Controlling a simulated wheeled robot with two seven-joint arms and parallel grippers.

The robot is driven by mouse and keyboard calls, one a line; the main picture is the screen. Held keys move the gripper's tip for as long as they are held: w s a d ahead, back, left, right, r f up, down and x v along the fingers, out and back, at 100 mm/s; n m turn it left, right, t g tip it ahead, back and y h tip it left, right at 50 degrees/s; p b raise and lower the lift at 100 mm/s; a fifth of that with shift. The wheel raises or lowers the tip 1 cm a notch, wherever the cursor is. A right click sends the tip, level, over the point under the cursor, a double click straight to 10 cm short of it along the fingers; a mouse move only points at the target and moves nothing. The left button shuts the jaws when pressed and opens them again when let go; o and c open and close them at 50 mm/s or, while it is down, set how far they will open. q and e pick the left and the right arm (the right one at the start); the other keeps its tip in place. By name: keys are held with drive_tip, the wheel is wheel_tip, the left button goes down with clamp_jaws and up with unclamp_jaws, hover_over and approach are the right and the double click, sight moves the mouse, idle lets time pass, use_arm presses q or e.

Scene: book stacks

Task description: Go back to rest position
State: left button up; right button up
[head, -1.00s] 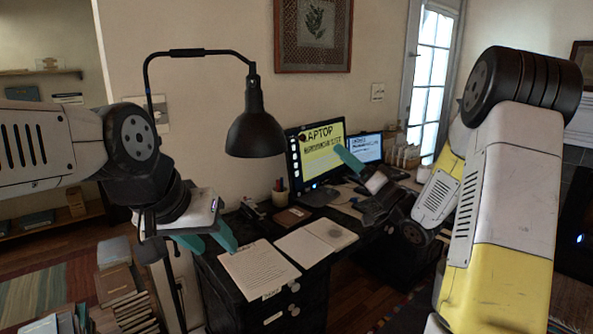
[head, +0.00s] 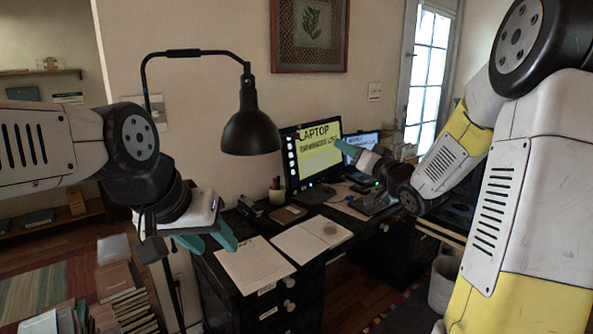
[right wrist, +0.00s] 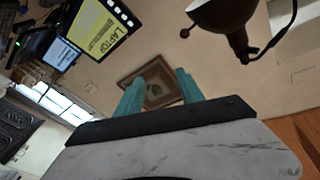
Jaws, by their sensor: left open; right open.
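My left gripper (head: 207,240) is at the left of the head view, in front of the desk's left end. Its teal fingers are apart and hold nothing. My right gripper (head: 352,155) is raised in front of the monitors, its teal fingers pointing up and left. In the right wrist view its two teal fingers (right wrist: 160,90) stand apart with nothing between them, and the wall and framed picture show beyond. The desk (head: 240,305) is below both grippers, and neither touches it.
A black lamp (head: 250,132) hangs over the desk's left side. A monitor (head: 318,150) and a second screen (head: 362,142) stand at the back. Papers (head: 254,265) lie on the desk top. Book stacks (head: 125,290) stand on the floor at left.

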drive_tip(key=s+f+g+h, duration=0.3)
drive_tip(key=s+g, duration=0.2)
drive_tip(key=s, duration=1)
drive_tip(key=s+f+g+h, duration=0.3)
drive_tip(key=s+g, duration=0.3)
drive_tip(key=s, duration=1)
drive_tip(key=shift+s+f, duration=0.3)
drive_tip(key=shift+f, duration=0.1)
drive_tip(key=shift+a, duration=0.1)
